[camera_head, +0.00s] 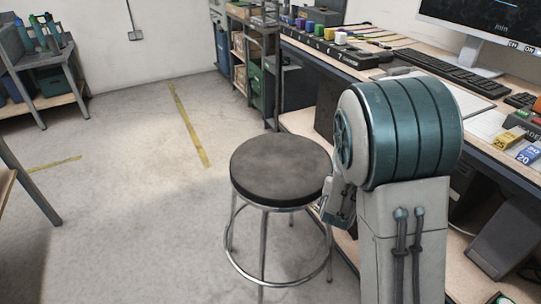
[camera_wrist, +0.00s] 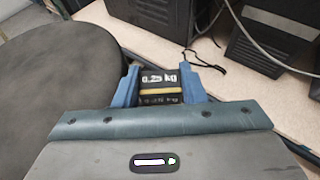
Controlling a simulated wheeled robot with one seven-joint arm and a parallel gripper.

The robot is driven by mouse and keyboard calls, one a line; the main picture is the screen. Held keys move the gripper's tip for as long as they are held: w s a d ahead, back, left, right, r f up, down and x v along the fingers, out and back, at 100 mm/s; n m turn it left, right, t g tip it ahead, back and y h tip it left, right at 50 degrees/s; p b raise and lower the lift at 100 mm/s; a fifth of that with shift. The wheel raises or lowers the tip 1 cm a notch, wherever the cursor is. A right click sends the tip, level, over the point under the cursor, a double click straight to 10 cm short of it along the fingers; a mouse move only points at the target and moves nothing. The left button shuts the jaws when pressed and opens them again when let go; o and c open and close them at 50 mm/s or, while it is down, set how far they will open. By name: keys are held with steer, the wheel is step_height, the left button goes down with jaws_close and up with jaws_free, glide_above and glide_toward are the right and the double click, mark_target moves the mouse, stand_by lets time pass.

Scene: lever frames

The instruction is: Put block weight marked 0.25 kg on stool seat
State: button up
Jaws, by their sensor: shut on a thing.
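The block weight (camera_wrist: 158,78), dark with a yellow band and white "0.25 kg" lettering, is between the blue fingers of my gripper (camera_wrist: 160,85) in the wrist view. My gripper is shut on it. The stool seat (camera_head: 281,167) is round, dark grey and empty in the head view, to the left of my arm. It also shows at the left in the wrist view (camera_wrist: 55,85), beside the gripper and the weight. In the head view my arm hides the gripper's fingers and the weight.
A workbench (camera_head: 300,122) runs along the right with a keyboard (camera_head: 437,70), a monitor and coloured blocks. In the wrist view, dark boxes (camera_wrist: 155,14) and a cable lie beyond the gripper on a wooden shelf. The floor (camera_head: 130,190) left of the stool is clear.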

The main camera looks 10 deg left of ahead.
steer(key=w+a+r+p, duration=0.3)
steer(key=a+r+p, duration=0.2)
steer(key=r+p, duration=0.55)
steer(key=n+y+p, duration=0.1)
steer(key=p, duration=0.2)
glide_above(290, 170)
steer(key=shift+t, duration=0.3)
step_height(290, 170, down, 7)
steer(key=shift+a+f, duration=0.1)
steer(key=shift+f, duration=0.1)
steer(key=shift+w+f, duration=0.1)
steer(key=shift+f, duration=1.8)
steer(key=shift+b, duration=0.3)
steer(key=shift+f, duration=0.2)
steer(key=o, duration=1.1)
steer(key=shift+o, duration=0.2)
